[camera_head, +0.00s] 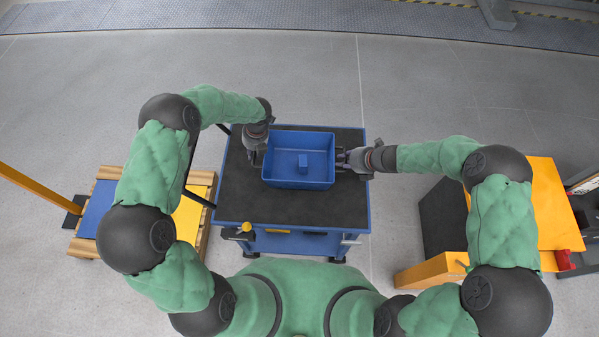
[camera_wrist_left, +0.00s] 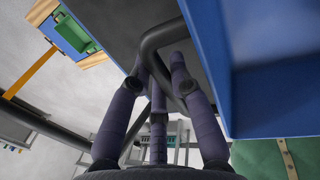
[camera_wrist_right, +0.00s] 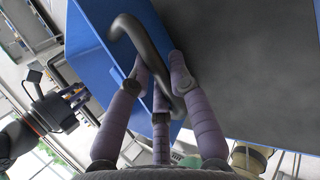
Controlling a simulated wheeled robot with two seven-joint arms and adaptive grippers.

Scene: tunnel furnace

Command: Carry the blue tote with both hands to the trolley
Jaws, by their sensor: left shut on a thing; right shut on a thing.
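My right gripper (camera_head: 343,160) is at the right side, shut on the other handle (camera_wrist_right: 135,32). The tote (camera_wrist_right: 92,62) also shows in the right wrist view.
A wooden pallet (camera_head: 83,246) with blue and yellow surfaces is left of the trolley. A yellow-orange unit (camera_head: 545,200) with a dark side is at the right. Beyond the trolley, the grey floor (camera_head: 290,75) is clear.

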